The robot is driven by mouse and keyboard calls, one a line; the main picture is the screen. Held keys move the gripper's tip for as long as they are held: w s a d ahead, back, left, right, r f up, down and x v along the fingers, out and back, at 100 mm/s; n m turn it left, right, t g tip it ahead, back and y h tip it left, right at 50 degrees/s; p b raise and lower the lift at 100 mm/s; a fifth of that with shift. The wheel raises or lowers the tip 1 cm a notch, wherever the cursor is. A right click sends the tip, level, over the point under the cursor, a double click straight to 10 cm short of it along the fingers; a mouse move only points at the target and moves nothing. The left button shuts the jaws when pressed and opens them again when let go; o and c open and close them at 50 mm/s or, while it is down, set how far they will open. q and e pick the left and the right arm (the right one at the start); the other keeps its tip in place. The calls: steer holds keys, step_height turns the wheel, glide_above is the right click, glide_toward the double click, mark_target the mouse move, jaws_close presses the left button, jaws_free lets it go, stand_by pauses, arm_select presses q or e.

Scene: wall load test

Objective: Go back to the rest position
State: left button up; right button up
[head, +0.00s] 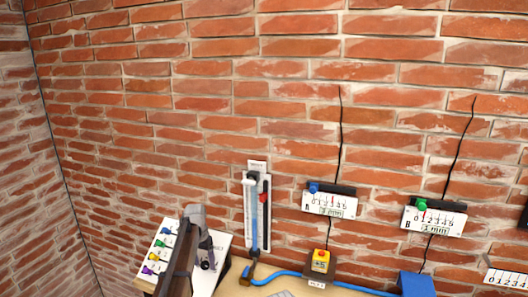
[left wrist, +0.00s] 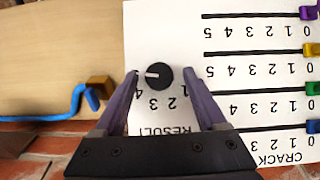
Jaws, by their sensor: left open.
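My left gripper (head: 205,262) is at the white panel (head: 224,246) low on the left in the head view. In the left wrist view my left gripper (left wrist: 161,76) is open, its two purple-grey fingers on either side of a round black knob (left wrist: 163,79). A gap shows between the knob and at least the right finger. The knob's white mark points left in that view; the number there is hidden or unclear. My right gripper is in neither view.
The panel's CRACK scales carry purple, yellow, green and blue sliders (left wrist: 312,88). A gauge with a blue tube (head: 255,215) hangs on the brick wall (head: 240,100). Crack gauges A (head: 330,204) and B (head: 435,221), a yellow +5 box (head: 320,261) and a blue block (head: 416,284) are to the right.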

arm_select(q)
steer(key=n, duration=0.1)
steer(key=n+h, duration=0.1)
steer(key=shift+w+a+f+n+h, duration=0.1)
steer(key=shift+a+n+h, duration=0.15)
steer(key=shift+n+h, duration=0.05)
steer(key=shift+a+f+n+h+b, duration=0.15)
steer(key=shift+n+h+b, duration=0.55)
steer(key=shift+n, duration=0.5)
steer(key=n+h, duration=0.1)
steer(key=n+b, duration=0.1)
steer(key=n+h+b, duration=0.1)
steer(key=n, duration=0.1)
steer(key=shift+s+a+h, duration=0.15)
steer(key=shift+s+h, duration=0.1)
steer(key=shift+h, duration=0.05)
steer(key=shift+n+t+h+b, duration=0.6)
steer(key=shift+n+b, duration=0.1)
steer(key=shift+n, duration=0.7)
